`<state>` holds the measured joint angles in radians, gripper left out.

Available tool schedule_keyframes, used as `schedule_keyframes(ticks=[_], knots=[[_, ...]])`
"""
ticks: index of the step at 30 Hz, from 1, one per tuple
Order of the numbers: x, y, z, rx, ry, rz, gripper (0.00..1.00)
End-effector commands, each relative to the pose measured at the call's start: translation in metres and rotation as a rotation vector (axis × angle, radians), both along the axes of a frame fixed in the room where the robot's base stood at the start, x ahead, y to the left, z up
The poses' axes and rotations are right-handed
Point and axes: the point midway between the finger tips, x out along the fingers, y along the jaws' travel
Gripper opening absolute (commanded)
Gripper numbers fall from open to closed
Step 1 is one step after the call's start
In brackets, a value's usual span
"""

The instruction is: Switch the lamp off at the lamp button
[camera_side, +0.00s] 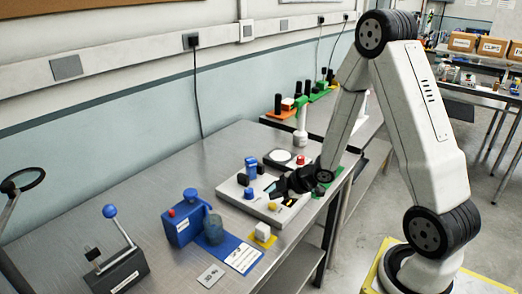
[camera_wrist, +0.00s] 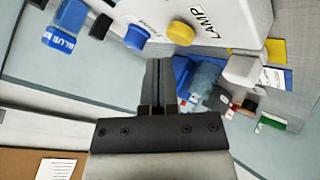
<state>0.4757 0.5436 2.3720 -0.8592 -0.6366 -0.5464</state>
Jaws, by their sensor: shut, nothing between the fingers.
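The light grey control panel (camera_side: 232,195) lies on the metal bench. In the wrist view, a round yellow button (camera_wrist: 181,33) sits on the panel (camera_wrist: 243,12) beside the printed word LAMP. A round blue button (camera_wrist: 137,38) sits left of it. In the side view the yellow button (camera_side: 275,206) is at the panel's near right part. My gripper (camera_wrist: 158,62) is shut and empty, and it also shows dark in the side view (camera_side: 272,189) over the panel. In the wrist view its tips appear below and between the two buttons. I see no contact with either button.
A blue block labelled BLUE (camera_wrist: 63,38) stands near the panel's buttons. A blue device (camera_side: 180,222) and a white block on a yellow pad (camera_side: 262,231) stand in front of the panel. A red button (camera_side: 301,160) is behind it.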

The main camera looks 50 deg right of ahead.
Motion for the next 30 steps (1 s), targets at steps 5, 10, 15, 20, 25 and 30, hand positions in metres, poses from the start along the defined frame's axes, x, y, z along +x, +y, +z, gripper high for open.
schedule_keyframes(ticks=[5, 10, 15, 20, 25, 30], knots=[[0.000, 0.000, 0.000, 0.000, 0.000, 0.000, 0.00], [0.000, 0.000, 0.004, 0.001, -0.001, 0.001, 0.00], [0.001, 0.000, 0.014, 0.000, -0.002, 0.001, 0.00], [0.001, 0.000, 0.026, -0.002, -0.003, 0.002, 0.00], [0.001, 0.000, 0.038, -0.001, -0.003, 0.001, 0.00], [0.001, 0.000, 0.050, 0.000, -0.002, 0.002, 0.00]])
